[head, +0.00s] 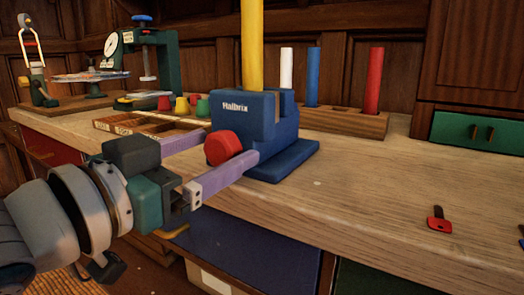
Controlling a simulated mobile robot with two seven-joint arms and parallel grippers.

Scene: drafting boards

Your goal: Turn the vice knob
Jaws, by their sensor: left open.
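The blue vice (285,150), marked "Halbrix", stands on the wooden bench (360,190). Its round red knob (221,148) faces left toward my arm. A yellow rod (252,45) stands upright in the top of the vice. My left gripper (233,146) reaches in from the lower left with its two purple fingers apart. The fingers lie on either side of the knob, one along its far side and one along its near side. Whether they touch the knob I cannot tell. The far fingertip is hidden behind the knob or vice. My right gripper is not in view.
A wooden block (345,120) with white, blue and red rods stands behind the vice. A compartment tray (140,124) and several coloured pieces (182,105) lie behind my gripper. A small red tool (439,220) lies at the right. The bench right of the vice is mostly clear.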

